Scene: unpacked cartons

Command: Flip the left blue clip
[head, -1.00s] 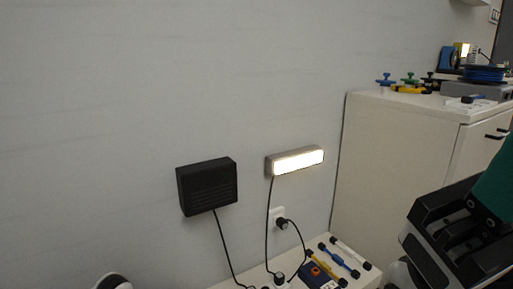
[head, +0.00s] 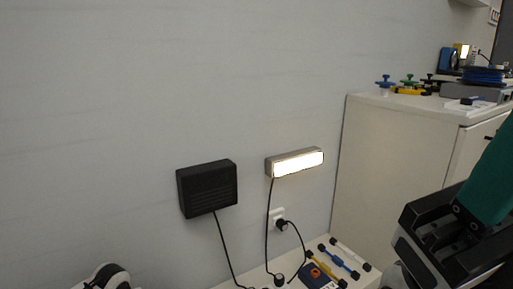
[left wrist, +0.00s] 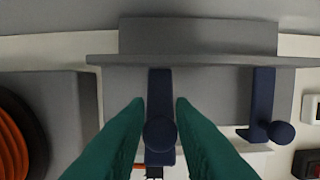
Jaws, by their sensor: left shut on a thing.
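In the left wrist view, the left blue clip (left wrist: 160,88) is a dark blue bar with a round knob, set against a grey ledged body (left wrist: 200,38). My left gripper (left wrist: 161,104) is shut on this clip, one green finger on each side of it. A second dark blue clip (left wrist: 262,95) with a side knob is on the same body to the right, apart from the fingers. The head view does not show these clips in the gripper.
In the left wrist view, an orange and black spool (left wrist: 12,140) lies at the left and a white socket-like piece (left wrist: 311,108) at the right. In the head view, a black box (head: 207,189) and a lit lamp (head: 297,163) are on the wall beside a white cabinet (head: 395,150).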

